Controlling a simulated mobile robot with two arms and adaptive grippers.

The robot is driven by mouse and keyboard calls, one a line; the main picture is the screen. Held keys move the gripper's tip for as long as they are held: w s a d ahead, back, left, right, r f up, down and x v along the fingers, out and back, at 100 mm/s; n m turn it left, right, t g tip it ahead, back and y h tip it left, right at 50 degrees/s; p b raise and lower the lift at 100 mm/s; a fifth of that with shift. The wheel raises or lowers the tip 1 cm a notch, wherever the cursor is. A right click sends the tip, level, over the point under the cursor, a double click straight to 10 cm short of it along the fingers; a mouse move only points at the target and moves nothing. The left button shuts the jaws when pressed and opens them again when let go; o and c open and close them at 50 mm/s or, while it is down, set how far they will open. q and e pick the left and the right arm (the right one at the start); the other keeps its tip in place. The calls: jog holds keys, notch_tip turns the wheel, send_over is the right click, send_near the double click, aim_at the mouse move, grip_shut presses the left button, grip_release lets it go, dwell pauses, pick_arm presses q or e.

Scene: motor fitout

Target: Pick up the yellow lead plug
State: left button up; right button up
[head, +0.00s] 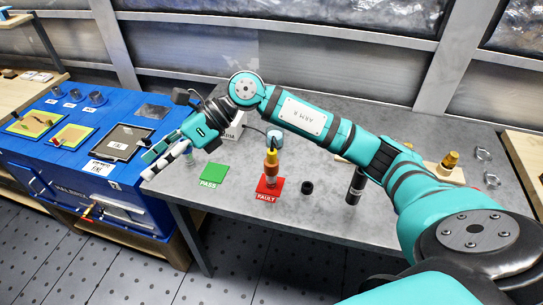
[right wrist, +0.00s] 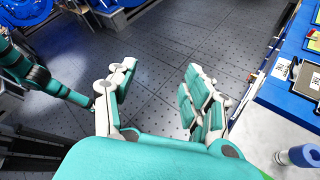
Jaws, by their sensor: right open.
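A small yellow and red piece (head: 88,211), which may be the yellow lead plug, shows at the front of the blue bench (head: 150,212) in the head view. It is too small to make out clearly. My right gripper (head: 152,161) is open and empty, above the corner between the blue bench and the grey table, to the right of and above that piece in the picture. In the right wrist view the two fingers of my right gripper (right wrist: 155,88) stand apart with only floor behind them.
Trays stand on the blue bench. The floor in front is clear.

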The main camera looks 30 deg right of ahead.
jog(key=w+d+f+n+h, duration=0.1)
jog(key=w+d+f+h, duration=0.15)
jog(key=d+h, duration=0.75)
notch_tip(320, 180, up, 4)
jog(key=h, duration=0.3)
send_over(272, 151)
jog(key=d, duration=0.1)
jog(key=shift+m+g, duration=0.3)
jog(key=shift+m, duration=0.1)
jog(key=f+p, duration=0.1)
jog(key=f, duration=0.6)
jog(key=f+p, duration=0.1)
jog(key=f, duration=0.3)
jog(key=shift+s+p, duration=0.3)
jog(key=f+p, duration=0.2)
jog(key=f, duration=0.1)
jog(key=a+f, duration=0.1)
jog(key=shift+w+a+f+p, duration=0.1)
jog(key=shift+w+f+p, duration=0.15)
jog(key=shift+f+p, duration=0.15)
jog(key=shift+f, duration=0.3)
grip_shut()
jog(key=shift+r, duration=0.15)
